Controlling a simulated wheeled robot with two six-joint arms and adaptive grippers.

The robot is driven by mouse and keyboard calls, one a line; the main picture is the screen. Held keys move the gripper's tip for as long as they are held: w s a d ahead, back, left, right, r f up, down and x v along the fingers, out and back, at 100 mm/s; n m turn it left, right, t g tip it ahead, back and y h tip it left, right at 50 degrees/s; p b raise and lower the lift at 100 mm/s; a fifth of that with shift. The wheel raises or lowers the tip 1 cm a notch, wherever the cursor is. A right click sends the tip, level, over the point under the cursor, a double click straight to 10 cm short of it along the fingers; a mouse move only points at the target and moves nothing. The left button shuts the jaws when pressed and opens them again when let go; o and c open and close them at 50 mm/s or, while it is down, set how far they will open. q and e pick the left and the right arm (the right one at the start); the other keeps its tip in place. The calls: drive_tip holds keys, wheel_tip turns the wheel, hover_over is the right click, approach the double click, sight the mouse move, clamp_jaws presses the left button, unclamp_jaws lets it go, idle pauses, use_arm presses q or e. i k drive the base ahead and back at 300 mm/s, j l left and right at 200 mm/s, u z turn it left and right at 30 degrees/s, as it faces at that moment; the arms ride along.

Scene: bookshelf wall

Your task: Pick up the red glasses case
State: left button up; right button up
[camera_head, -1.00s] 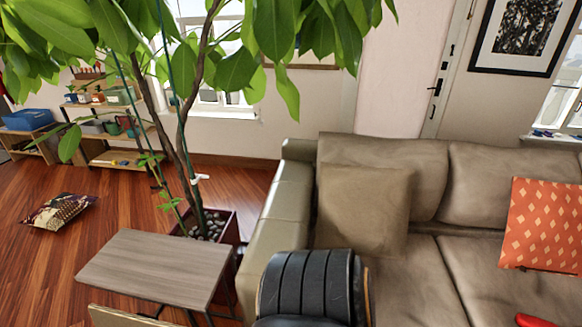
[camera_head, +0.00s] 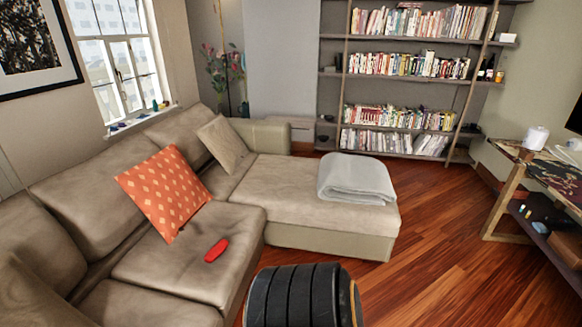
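The red glasses case (camera_head: 217,250) lies on the seat cushion of the beige sofa (camera_head: 180,275), in front of an orange patterned pillow (camera_head: 165,192). It is small, elongated and lies near the front part of the seat. Nothing covers it. Neither of my grippers shows in the head view, so their distance from the case cannot be seen.
A folded grey blanket (camera_head: 355,180) lies on the sofa's chaise part. A bookshelf (camera_head: 400,85) stands against the back wall. A wooden table (camera_head: 515,165) with a white pot (camera_head: 535,138) stands at the right. The wooden floor (camera_head: 420,265) between sofa and table is clear.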

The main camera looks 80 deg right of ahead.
sight(217, 249)
drive_tip(key=z, duration=1.9)
drive_tip(key=i+l+u, duration=0.15)
drive_tip(key=u, duration=0.35)
drive_tip(key=i+l+u, duration=0.25)
drive_tip(key=u, duration=0.2)
drive_tip(key=i+l+u, duration=0.15)
drive_tip(key=l+u, duration=0.2)
drive_tip(key=u, duration=0.15)
drive_tip(key=i+l, duration=0.15)
drive_tip(key=l, duration=0.3)
drive_tip(key=i+l+u, duration=0.1)
drive_tip(key=l, duration=0.35)
drive_tip(key=i+l+u, duration=0.1)
drive_tip(key=l, duration=0.4)
drive_tip(key=i+l, duration=0.15)
drive_tip(key=l, duration=0.35)
drive_tip(key=i+l+u, duration=0.1)
drive_tip(key=l, duration=0.35)
